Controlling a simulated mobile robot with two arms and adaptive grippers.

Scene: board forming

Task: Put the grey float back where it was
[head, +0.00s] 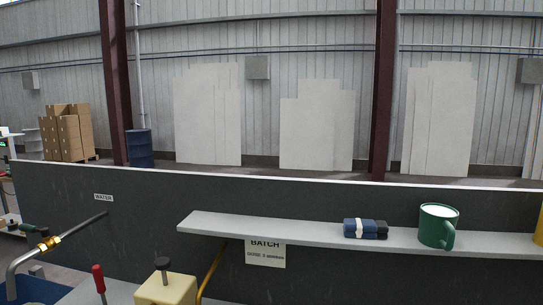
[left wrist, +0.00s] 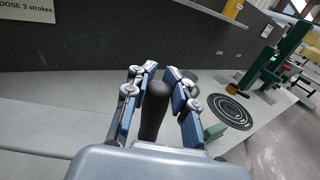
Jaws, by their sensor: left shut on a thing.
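My left gripper (left wrist: 160,73) shows in the left wrist view. Its two fingers close on a dark, rounded upright piece (left wrist: 155,105) that looks like a handle. The lower end of this piece is hidden behind the gripper's own body, so I cannot tell whether it belongs to the grey float. No other float is clearly visible in either view. A black ringed disc (left wrist: 230,111) lies flat on a pale surface to the right of the fingers, apart from them. My right gripper is in neither view.
In the head view a grey shelf (head: 300,231) carries a blue bundle (head: 365,228) and a green mug (head: 437,226). A pipe (head: 78,229), a red-handled lever (head: 98,278) and a yellow block (head: 165,290) stand at lower left. A green post (left wrist: 284,55) stands right in the wrist view.

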